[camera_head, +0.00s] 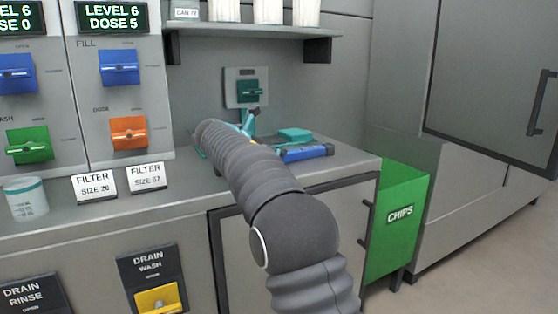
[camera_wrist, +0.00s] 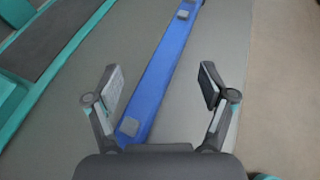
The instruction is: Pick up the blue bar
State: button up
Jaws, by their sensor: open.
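The blue bar (camera_head: 305,153) lies on the grey counter near its right end, partly hidden behind my arm in the head view. In the wrist view the blue bar (camera_wrist: 163,75) runs lengthwise, with small grey pads on it, and passes between my fingers nearer the left one. My gripper (camera_wrist: 163,80) is open above the counter, its two fingers apart and nothing held. In the head view my arm hides most of the gripper.
A teal-rimmed dark tray or belt (camera_wrist: 50,50) lies left of the bar. A teal block (camera_head: 295,134) sits behind it. The counter edge is close on the right, with a green CHIPS bin (camera_head: 398,217) beyond. A shelf (camera_head: 250,31) with white containers hangs above.

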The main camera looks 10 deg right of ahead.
jog(key=x, duration=0.3)
jog(key=shift+d+f, duration=0.1)
jog(key=shift+f, duration=0.15)
grip_shut()
